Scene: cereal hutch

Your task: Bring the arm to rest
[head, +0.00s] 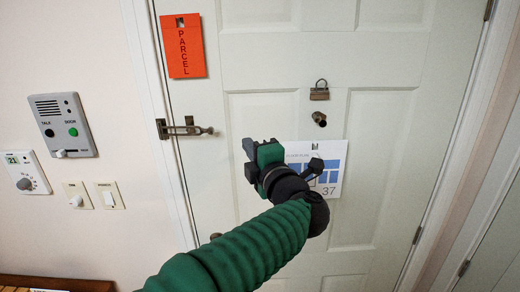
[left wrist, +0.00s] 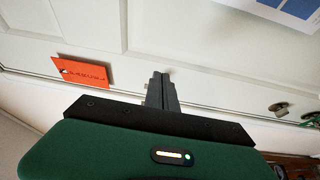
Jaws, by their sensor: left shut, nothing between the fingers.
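My left arm reaches up from the bottom of the head view in front of a white door (head: 248,15). My left gripper (head: 249,150) is in front of the door, left of a white and blue printed sheet and below right of the metal door latch (head: 185,129). Part of the sheet is hidden behind my wrist. In the left wrist view the two dark fingers (left wrist: 162,88) are together with nothing between them, pointing towards the door. My right gripper is in neither view.
An orange PARCEL card (head: 186,46) hangs at the door's upper left. The sheet (head: 333,165), a padlock (head: 319,91) and a knob (head: 319,118) are on the door. An intercom (head: 63,124), thermostat (head: 27,172) and switches (head: 94,196) are on the left wall.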

